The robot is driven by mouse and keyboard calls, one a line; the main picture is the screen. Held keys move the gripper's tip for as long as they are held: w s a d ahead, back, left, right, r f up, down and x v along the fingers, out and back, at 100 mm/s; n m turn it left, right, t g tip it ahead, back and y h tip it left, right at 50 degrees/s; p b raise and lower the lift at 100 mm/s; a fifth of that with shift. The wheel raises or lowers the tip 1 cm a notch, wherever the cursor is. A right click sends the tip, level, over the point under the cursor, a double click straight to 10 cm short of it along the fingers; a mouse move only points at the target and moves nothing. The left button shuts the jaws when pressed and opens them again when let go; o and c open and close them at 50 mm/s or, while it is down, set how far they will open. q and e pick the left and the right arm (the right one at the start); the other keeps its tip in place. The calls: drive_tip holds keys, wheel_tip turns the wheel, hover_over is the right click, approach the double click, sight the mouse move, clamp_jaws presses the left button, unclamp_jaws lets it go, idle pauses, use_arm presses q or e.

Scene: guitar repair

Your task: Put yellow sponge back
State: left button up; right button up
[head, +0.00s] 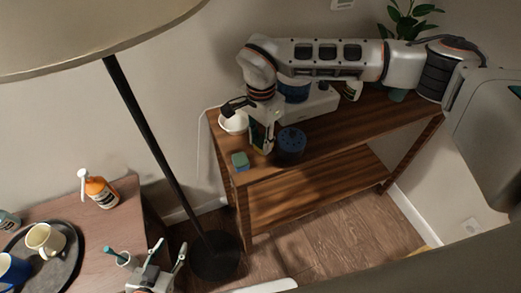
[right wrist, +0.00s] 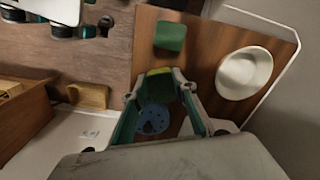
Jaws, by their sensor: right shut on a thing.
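My right gripper (head: 263,147) points down over the wooden shelf's top, between a blue-green sponge and a dark blue round container. In the right wrist view the right gripper (right wrist: 160,92) is shut on the yellow sponge (right wrist: 159,73), which has a yellow-green face and sits between the fingertips. The fingers hide most of it in the head view, and I cannot tell whether it touches the shelf. The other sponge (head: 240,161) lies near the shelf's front left corner; it looks green in the right wrist view (right wrist: 170,36). My left gripper (head: 168,251) is open and empty, low beside the side table.
The wooden shelf (head: 340,137) also bears a white bowl (head: 234,122), the dark blue container (head: 291,141) and a plant (head: 409,22). A floor lamp pole (head: 160,150) stands left of it. The side table (head: 112,228) holds an orange bottle (head: 101,191) and a tray with mugs.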

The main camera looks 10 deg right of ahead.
sight(261, 160)
drive_tip(key=shift+f, duration=2.4)
drive_tip(key=shift+f, duration=0.15)
drive_tip(key=o, duration=1)
wheel_tip(261, 160, up, 12)
drive_tip(key=shift+r, duration=0.2)
